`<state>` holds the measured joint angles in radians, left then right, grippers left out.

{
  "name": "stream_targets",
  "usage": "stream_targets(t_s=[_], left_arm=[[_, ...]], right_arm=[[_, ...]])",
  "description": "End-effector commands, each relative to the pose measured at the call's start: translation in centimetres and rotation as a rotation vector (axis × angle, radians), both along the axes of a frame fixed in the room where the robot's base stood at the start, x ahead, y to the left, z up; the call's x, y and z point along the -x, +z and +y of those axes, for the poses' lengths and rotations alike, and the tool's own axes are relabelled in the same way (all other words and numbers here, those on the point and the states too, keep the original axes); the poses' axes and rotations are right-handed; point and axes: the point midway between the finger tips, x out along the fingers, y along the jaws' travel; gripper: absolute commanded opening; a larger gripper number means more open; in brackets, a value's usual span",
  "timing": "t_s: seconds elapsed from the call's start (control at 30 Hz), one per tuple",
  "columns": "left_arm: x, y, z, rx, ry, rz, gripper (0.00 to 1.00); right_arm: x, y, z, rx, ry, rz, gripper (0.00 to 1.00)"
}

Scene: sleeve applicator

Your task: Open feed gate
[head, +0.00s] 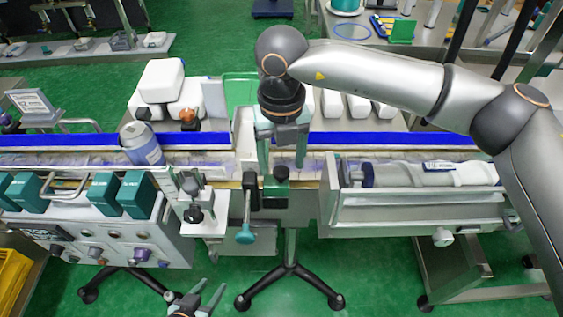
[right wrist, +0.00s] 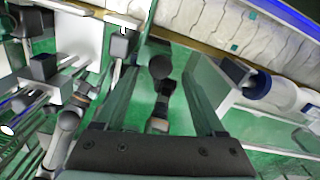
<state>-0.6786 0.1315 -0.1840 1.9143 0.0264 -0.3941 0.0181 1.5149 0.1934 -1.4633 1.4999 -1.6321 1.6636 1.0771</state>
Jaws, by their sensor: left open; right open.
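No part is clearly marked as the feed gate. By the conveyor's front rail, below my right gripper, are a black-topped fitting (head: 281,174) and a black upright lever with a teal knob (head: 245,235). My right gripper (head: 282,163) points down over the rail, open, its teal fingers apart. In the right wrist view a round black knob (right wrist: 160,67) on a dark stem shows between the fingers (right wrist: 166,50); I cannot tell whether they touch it. My left gripper (head: 210,287) is open and empty, low at the front, apart from the machine.
A grey-blue bottle (head: 143,146) leans on the conveyor (head: 205,165) at left. A tray (head: 410,202) with a white roll (head: 435,173) is right of the fitting. A control box (head: 100,238) stands front left. White containers (head: 162,80) stand behind the blue rail.

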Motion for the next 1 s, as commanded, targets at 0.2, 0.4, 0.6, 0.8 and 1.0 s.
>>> stream_targets(t_s=[0.2, 0.4, 0.6, 0.8, 1.0], left_arm=[[0.0, 0.2, 0.0, 0.000, 0.000, 0.000, 0.50], [0.0, 0.2, 0.0, 0.000, 0.000, 0.000, 0.50], [0.0, 0.2, 0.0, 0.000, 0.000, 0.000, 0.50], [0.0, 0.1, 0.0, 0.000, 0.000, 0.001, 0.50], [0.0, 0.1, 0.0, 0.000, 0.000, 0.001, 0.50]], right_arm=[[0.0, -1.7, 0.0, 0.000, 0.000, -0.001, 0.71], [0.0, -1.9, 0.0, 0.000, 0.000, -0.001, 0.71], [0.0, -1.9, 0.0, 0.000, 0.000, -0.001, 0.59], [0.0, -1.9, 0.0, 0.000, 0.000, -0.001, 0.36], [0.0, -1.9, 0.0, 0.000, 0.000, -0.001, 0.14]])
